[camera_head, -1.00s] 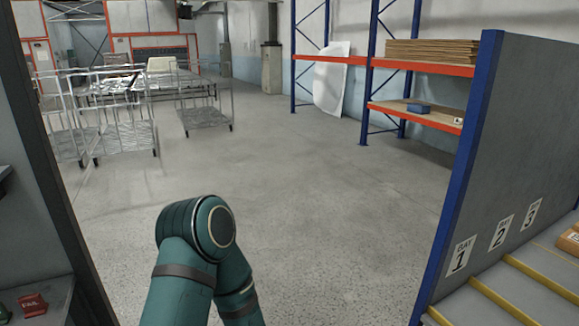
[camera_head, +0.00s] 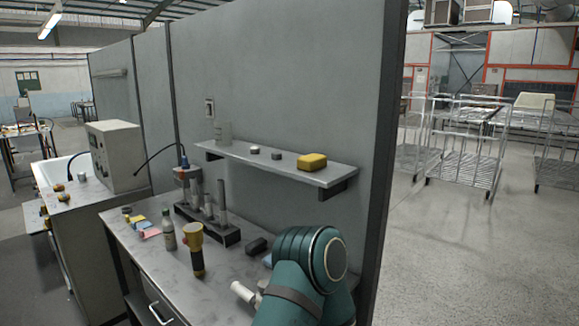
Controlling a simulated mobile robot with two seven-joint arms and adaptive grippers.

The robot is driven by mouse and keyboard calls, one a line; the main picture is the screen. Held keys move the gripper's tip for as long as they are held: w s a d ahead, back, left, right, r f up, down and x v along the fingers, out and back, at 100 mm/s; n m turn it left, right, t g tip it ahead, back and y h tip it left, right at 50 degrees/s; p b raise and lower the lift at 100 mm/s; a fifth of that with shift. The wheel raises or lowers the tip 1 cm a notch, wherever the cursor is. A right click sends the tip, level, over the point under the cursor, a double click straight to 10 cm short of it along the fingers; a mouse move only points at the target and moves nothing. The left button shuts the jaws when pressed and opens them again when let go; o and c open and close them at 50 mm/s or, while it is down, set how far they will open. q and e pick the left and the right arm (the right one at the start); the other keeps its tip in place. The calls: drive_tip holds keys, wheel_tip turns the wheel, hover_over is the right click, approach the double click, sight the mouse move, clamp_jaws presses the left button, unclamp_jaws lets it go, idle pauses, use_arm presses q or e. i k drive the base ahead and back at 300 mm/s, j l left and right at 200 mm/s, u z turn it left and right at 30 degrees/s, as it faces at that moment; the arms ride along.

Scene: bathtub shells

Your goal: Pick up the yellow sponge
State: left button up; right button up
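The yellow sponge (camera_head: 312,161) is a small rounded block. It lies on the right part of a narrow grey shelf (camera_head: 270,163) fixed to a grey partition wall above a workbench. A teal arm of mine rises at the bottom centre-right, in front of the bench's right end and below the sponge. Neither of my grippers is in view. Nothing touches the sponge except the shelf under it.
The bench (camera_head: 150,258) holds a bottle (camera_head: 168,236), a yellow-and-black torch (camera_head: 195,250) and a dark rack. Wire trolleys (camera_head: 465,165) stand right of the partition's edge, beyond open floor.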

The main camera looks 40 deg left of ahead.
sight(310, 162)
drive_tip(key=i+u, duration=0.25)
drive_tip(key=u, duration=0.15)
drive_tip(key=i+l+u, duration=0.2)
drive_tip(key=u, duration=0.2)
drive_tip(key=i+l+u, duration=0.15)
drive_tip(key=u, duration=0.25)
drive_tip(key=i+l+u, duration=0.2)
drive_tip(key=l+u, duration=0.2)
drive_tip(key=l, duration=0.2)
drive_tip(key=i+l+u, duration=0.15)
drive_tip(key=l, duration=0.2)
